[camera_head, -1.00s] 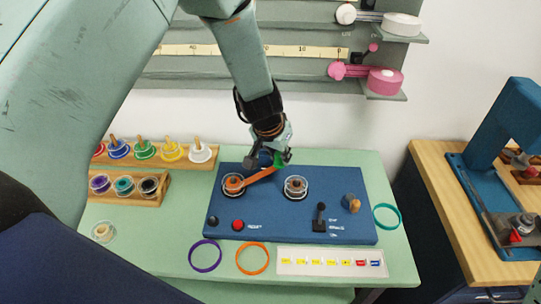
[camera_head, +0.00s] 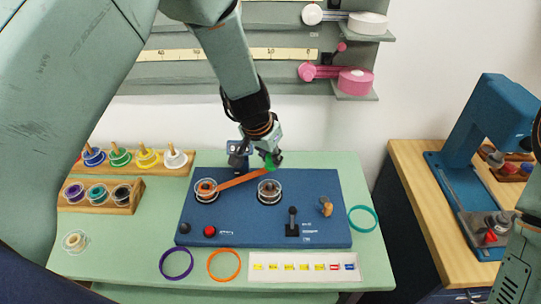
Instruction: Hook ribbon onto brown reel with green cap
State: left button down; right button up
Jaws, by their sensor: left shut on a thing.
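An orange ribbon (camera_head: 237,180) runs from the left clear reel (camera_head: 206,190), with an orange core, up and right to my left gripper (camera_head: 270,164). That gripper is shut on its far end, just above the right clear reel (camera_head: 270,192). A green piece shows at the fingertips; I cannot tell if it is the ribbon's end or a part of the gripper. The right reel has a brown middle, and I see no clear green cap on it. The ribbon end looks apart from this reel. My right gripper is not in view.
The blue board (camera_head: 255,236) bears a red button (camera_head: 210,231), a black lever (camera_head: 293,222) and a tan knob (camera_head: 326,207). Purple (camera_head: 176,264), orange (camera_head: 224,265) and teal (camera_head: 363,219) rings lie around it. Wooden spool racks (camera_head: 126,203) stand at left.

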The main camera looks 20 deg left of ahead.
aim_at(267, 167)
pick_arm(q)
jog(key=shift+a+f+b, duration=0.2)
jog(key=shift+f+b, duration=0.05)
jog(key=shift+f, duration=0.25)
jog(key=shift+a+f+b, duration=0.15)
jog(key=shift+f+b, duration=0.1)
jog(key=shift+f, duration=0.25)
jog(key=shift+s+f+b, duration=0.15)
jog(key=shift+f+b, duration=0.2)
jog(key=shift+s+d+f+b, duration=0.1)
jog(key=shift+d+f+b, duration=0.25)
jog(key=shift+f+b, duration=0.3)
jog(key=shift+f, duration=0.4)
jog(key=shift+f+b, duration=0.25)
jog(key=shift+b, duration=0.1)
jog(key=shift+w+a+f, duration=0.15)
jog(key=shift+w+a, duration=0.1)
jog(key=shift+s+d, duration=0.1)
jog(key=shift+s, duration=0.05)
jog(key=shift+d+r, duration=0.15)
jog(key=shift+r, duration=0.1)
jog(key=shift+w+a+f, duration=0.2)
jog(key=shift+a, duration=0.1)
jog(key=shift+s+d+r, duration=0.15)
